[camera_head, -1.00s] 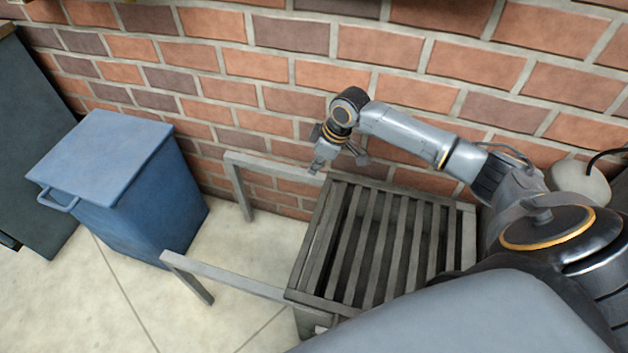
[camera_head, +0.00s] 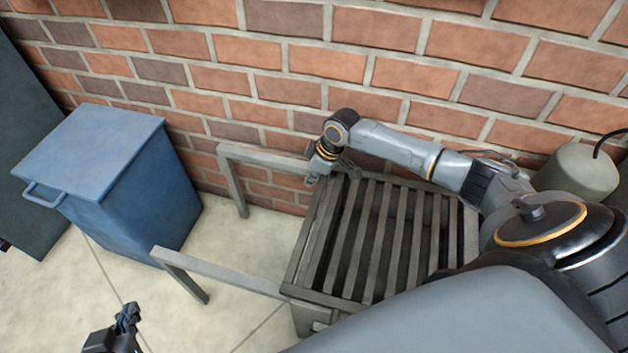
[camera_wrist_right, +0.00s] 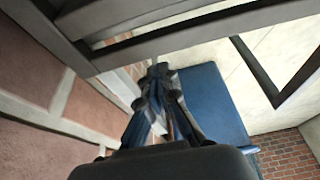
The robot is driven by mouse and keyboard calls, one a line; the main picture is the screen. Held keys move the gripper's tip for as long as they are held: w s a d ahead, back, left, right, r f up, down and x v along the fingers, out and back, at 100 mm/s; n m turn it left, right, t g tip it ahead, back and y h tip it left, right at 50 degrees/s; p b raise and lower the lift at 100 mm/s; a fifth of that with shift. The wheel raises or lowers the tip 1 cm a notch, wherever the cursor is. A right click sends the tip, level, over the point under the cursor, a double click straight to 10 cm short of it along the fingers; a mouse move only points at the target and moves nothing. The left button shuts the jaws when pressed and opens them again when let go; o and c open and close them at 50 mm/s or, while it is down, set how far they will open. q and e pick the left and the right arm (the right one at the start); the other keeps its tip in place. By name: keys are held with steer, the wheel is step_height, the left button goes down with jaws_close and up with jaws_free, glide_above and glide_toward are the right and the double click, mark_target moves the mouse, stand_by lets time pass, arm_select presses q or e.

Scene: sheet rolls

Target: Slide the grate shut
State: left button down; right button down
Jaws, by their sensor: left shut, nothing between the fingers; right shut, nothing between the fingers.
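The grate (camera_head: 385,240) is a grey slatted panel lying over a box-like frame by the brick wall. Two grey rails, a far one (camera_head: 265,156) and a near one (camera_head: 220,274), run left from it. My right gripper (camera_head: 314,180) is shut and empty at the grate's far left corner; I cannot tell whether it touches. In the right wrist view, its fingers (camera_wrist_right: 158,75) show below grey bars (camera_wrist_right: 180,38), which I cannot identify surely. My left gripper (camera_head: 127,318) is shut and empty, low at the left above the floor.
A blue lidded bin (camera_head: 140,190) with a handle stands left of the rails; it also shows in the right wrist view (camera_wrist_right: 212,105). The brick wall (camera_head: 290,95) is close behind. A pale round container (camera_head: 575,170) is at right. The floor between the rails is clear.

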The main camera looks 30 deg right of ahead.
mark_target(331, 188)
arm_select(q)
steer(key=shift+w+d+r, duration=0.1)
steer(key=shift+w+r, duration=0.1)
steer(key=shift+w, duration=0.1)
arm_select(e)
steer(key=shift+s+d, duration=0.25)
steer(key=shift+s, duration=0.1)
